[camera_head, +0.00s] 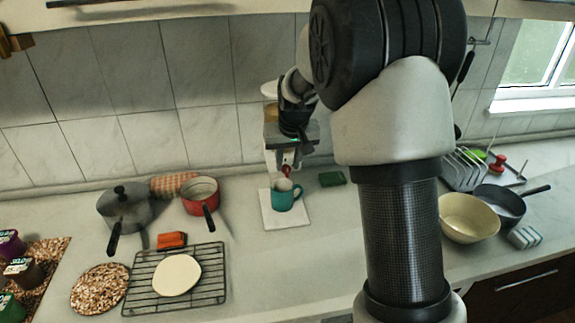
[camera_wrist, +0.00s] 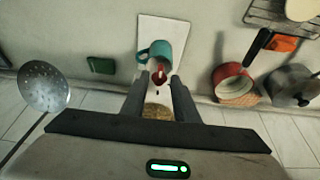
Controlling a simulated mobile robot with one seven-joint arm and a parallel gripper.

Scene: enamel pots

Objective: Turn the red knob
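The red knob (camera_wrist: 161,78) is small and shows in the wrist view between the tips of my gripper (camera_wrist: 160,80). The two dark fingers stand apart, one on each side of the knob; I cannot tell whether either touches it. In the head view a small red part (camera_head: 286,170) shows just below my gripper (camera_head: 287,163), behind the teal mug. My arm and gripper hide most of what the knob belongs to. A tan, grainy round part (camera_wrist: 157,111) shows between the fingers in the wrist view.
A teal mug (camera_head: 282,198) stands on a white board (camera_head: 286,219) close to the knob. A green block (camera_head: 332,178) lies to its right. A red pan (camera_head: 200,190) and grey pot (camera_head: 126,205) stand left. A cream bowl (camera_head: 468,219) is right.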

